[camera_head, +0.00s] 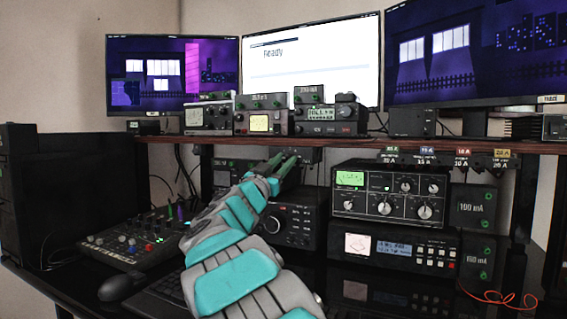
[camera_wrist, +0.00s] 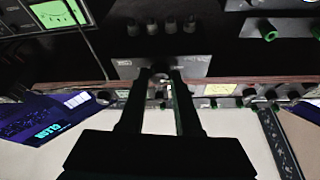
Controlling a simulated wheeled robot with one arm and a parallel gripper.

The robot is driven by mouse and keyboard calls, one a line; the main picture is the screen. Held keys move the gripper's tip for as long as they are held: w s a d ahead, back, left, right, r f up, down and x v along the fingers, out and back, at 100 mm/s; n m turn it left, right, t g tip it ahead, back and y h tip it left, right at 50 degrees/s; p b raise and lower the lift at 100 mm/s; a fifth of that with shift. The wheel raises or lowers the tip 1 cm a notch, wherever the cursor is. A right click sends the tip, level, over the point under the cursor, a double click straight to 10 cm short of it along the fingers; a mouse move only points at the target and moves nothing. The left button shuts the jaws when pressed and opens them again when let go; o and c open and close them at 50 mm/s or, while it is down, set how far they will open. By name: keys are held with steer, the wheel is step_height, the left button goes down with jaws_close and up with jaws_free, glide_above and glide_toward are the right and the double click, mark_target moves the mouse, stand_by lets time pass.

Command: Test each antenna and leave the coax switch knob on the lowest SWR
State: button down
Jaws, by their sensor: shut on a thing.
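The coax switch appears to be the dark panel (camera_wrist: 190,67) hanging under the shelf; its labels are unreadable. My gripper (camera_wrist: 160,80) is shut on its knob (camera_wrist: 161,74), which shows between the two fingertips in the wrist view. In the head view my gripper (camera_head: 284,160) reaches up to the shelf's underside and my arm hides most of the switch. The knob's pointer direction cannot be made out. A tuner with a lit green meter (camera_head: 350,179) and several knobs stands right of my arm. Which meter reads SWR, and its value, I cannot tell.
Small metered boxes (camera_head: 265,123) stand on the wooden shelf (camera_head: 360,142) above my gripper. A radio (camera_head: 290,221) sits below it. A monitor (camera_head: 311,62) reads "Ready". A mixer (camera_head: 140,240) lies at left, and a red wire (camera_head: 500,298) at right.

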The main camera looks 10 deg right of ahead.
steer(key=shift+m, duration=0.3)
steer(key=m, duration=0.1)
steer(key=m+g+p, duration=0.1)
steer(key=m+h, duration=0.1)
steer(key=shift+w+a+g, duration=0.15)
steer(key=shift+a+g, duration=0.1)
steer(key=shift+g, duration=0.05)
steer(key=shift+r+m+g+h+p, duration=0.1)
steer(key=shift+m+g+h+p, duration=0.5)
steer(key=shift+m, duration=1.15)
steer(key=shift+m+g+h+p, duration=0.1)
steer(key=shift+m+g+p, duration=0.1)
steer(key=shift+m+g, duration=1.15)
steer(key=shift+m+t, duration=0.25)
steer(key=shift+m, duration=0.35)
steer(key=c, duration=0.6)
jaws_free()
steer(key=v, duration=0.7)
steer(key=shift+s+a+b, duration=0.25)
steer(key=shift+s+b, duration=0.05)
steer(key=shift+b, duration=0.1)
